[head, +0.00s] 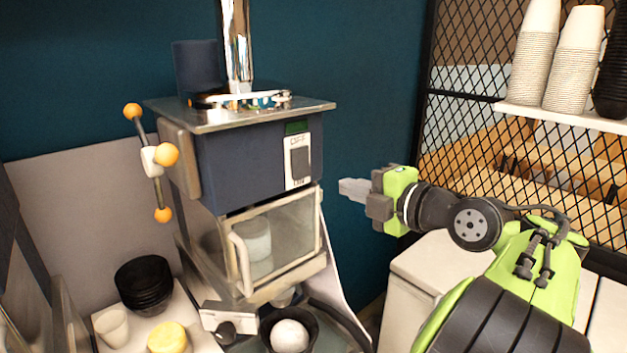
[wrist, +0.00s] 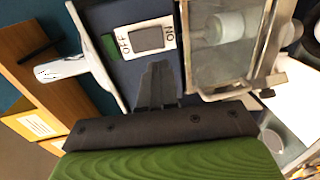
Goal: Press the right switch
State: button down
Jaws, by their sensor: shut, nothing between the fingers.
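The switch (head: 299,162) is a dark rocker on a white plate marked OFF, on the front right of a dark blue machine (head: 245,160). It also shows in the wrist view (wrist: 146,39), with ON and OFF lettering and a green patch beside it. My gripper (head: 350,188) is shut and empty. In the head view it is to the right of the machine and a little lower than the switch, apart from it. In the wrist view the closed fingertips (wrist: 158,66) point toward the switch plate. No other switch is clearly visible.
A clear-fronted compartment (head: 280,240) with a handle sits under the switch. An orange-knobbed lever (head: 157,157) is on the machine's left. Black bowls (head: 145,285) stand lower left. A wire mesh rack with stacked cups (head: 575,55) is at right. Open space lies between gripper and machine.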

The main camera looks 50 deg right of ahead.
aim_at(304, 175)
jog(key=x, duration=1)
jog(key=shift+w, duration=0.1)
